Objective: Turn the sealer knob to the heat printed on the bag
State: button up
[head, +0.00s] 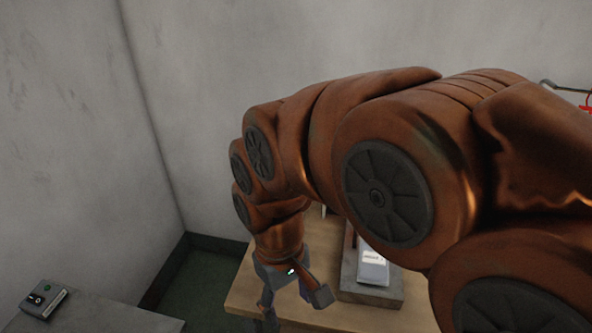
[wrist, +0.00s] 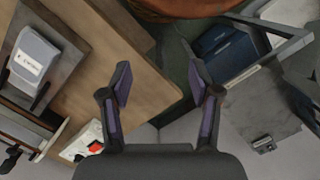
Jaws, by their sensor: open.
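A small grey box (head: 45,298) with a dark, white-marked dial-like face and a tiny green light lies on the grey surface at far left in the head view. It may be the sealer control; its markings are too small to read. A pale packet (head: 374,268) with a printed white label lies on a grey board at right, partly behind my arm. The packet also shows at left in the wrist view (wrist: 35,55), its print unreadable. My gripper (head: 293,303) points down near the wooden table's left edge, between box and packet. In the wrist view my gripper (wrist: 161,80) is open and empty.
The wooden table (head: 245,297) bears the grey board (head: 390,296). A white card with a red patch (wrist: 88,140) lies near the table's edge in the wrist view. A gap shows floor between table and grey surface (head: 95,316). Walls stand behind.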

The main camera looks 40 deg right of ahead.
jog(key=w+d+r+n+b, duration=0.1)
jog(key=w+d, duration=0.3)
jog(key=w, duration=0.5)
jog(key=w+d+r+n, duration=0.1)
jog(key=w+d+r, duration=0.1)
jog(key=w+d, duration=0.5)
jog(key=w+d+r+n+b, duration=0.1)
jog(key=w+d, duration=0.1)
jog(key=w, duration=0.8)
jog(key=w+d+f+n, duration=0.1)
jog(key=w+d+f, duration=0.1)
jog(key=w+d, duration=0.2)
jog(key=w+d+f+n+t+b, duration=0.1)
jog(key=w+d+f+n, duration=0.1)
jog(key=w+d, duration=0.3)
jog(key=w+d+f+n+b, duration=0.1)
jog(key=w+d+f, duration=0.2)
jog(key=w+d, duration=0.2)
jog(key=shift+w+d+f+n+t, duration=0.1)
jog(key=shift+w+d+n+t, duration=0.1)
jog(key=shift+d, duration=0.35)
jog(key=shift+w+d+f+n+t, duration=0.1)
jog(key=shift+d+t, duration=0.1)
jog(key=shift+d, duration=0.35)
jog(key=shift+w+d+f, duration=0.1)
jog(key=shift+d+f, duration=0.35)
jog(key=shift+d, duration=0.1)
jog(key=shift+f+p, duration=0.55)
jog(key=shift+f, duration=3.25)
jog(key=shift+c, duration=0.4)
